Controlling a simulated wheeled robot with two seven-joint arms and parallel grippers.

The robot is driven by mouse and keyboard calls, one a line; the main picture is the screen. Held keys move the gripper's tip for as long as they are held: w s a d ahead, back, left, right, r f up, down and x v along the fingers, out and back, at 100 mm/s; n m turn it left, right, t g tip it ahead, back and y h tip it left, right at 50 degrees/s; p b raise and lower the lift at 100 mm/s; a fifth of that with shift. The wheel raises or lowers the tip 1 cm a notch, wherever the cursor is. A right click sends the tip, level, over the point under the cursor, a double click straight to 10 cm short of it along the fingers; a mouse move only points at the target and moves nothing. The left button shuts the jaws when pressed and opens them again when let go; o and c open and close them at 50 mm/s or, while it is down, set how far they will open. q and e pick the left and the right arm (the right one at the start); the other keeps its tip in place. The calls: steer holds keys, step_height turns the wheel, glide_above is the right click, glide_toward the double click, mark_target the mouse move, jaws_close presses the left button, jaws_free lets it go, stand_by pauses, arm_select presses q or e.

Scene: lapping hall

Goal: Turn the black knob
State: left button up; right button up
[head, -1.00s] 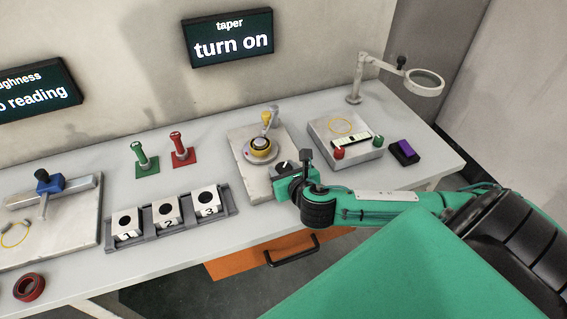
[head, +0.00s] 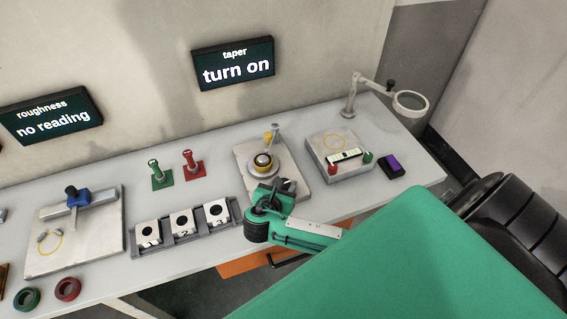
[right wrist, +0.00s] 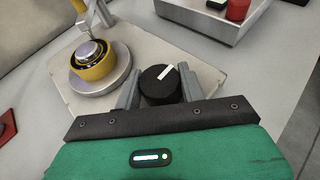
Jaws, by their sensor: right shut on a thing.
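The black knob (right wrist: 158,90) sits at the near end of a pale grey plate (right wrist: 125,50), with a white mark pointing to the upper right in the right wrist view. My right gripper (right wrist: 160,94) has its two grey fingers on either side of the knob, shut on it. In the head view my right gripper (head: 284,186) is over the near end of the plate and mostly hides the knob. On the plate behind the knob stands a round stage with a yellow and black ring (head: 262,161). A wall screen (head: 234,63) reads "taper turn on". My left gripper is not in view.
Left of the plate is a rack (head: 212,232) with numbered blocks. Behind it stand a green post (head: 160,176) and a red post (head: 193,166). To the right are a block with red and green buttons (head: 338,172) and a magnifier lamp (head: 411,101).

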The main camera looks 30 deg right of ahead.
steer(key=m+g+h+p, duration=0.1)
steer(key=m+g+p, duration=0.1)
steer(key=m+g+h+p, duration=0.1)
steer(key=m+g+p, duration=0.1)
steer(key=g, duration=0.1)
steer(key=shift+r+m, duration=0.2)
steer(key=shift+m, duration=0.1)
steer(key=m+g+p, duration=0.3)
steer(key=m+g, duration=0.2)
steer(key=g, duration=0.1)
steer(key=shift+f, duration=0.1)
steer(key=shift+f+m+g+y+p, duration=0.1)
steer(key=shift+m+g+y+p, duration=0.5)
steer(key=shift+m+g+p, duration=0.7)
steer(key=shift+m+g, duration=0.3)
steer(key=shift+g, duration=0.1)
steer(key=o, duration=1)
steer(key=shift+d, duration=0.1)
steer(key=shift+c, duration=0.2)
steer(key=v, duration=1.3)
steer(key=shift+w+a+r+b, duration=0.2)
steer(key=shift+a+b, duration=0.1)
steer(key=shift+b, duration=0.1)
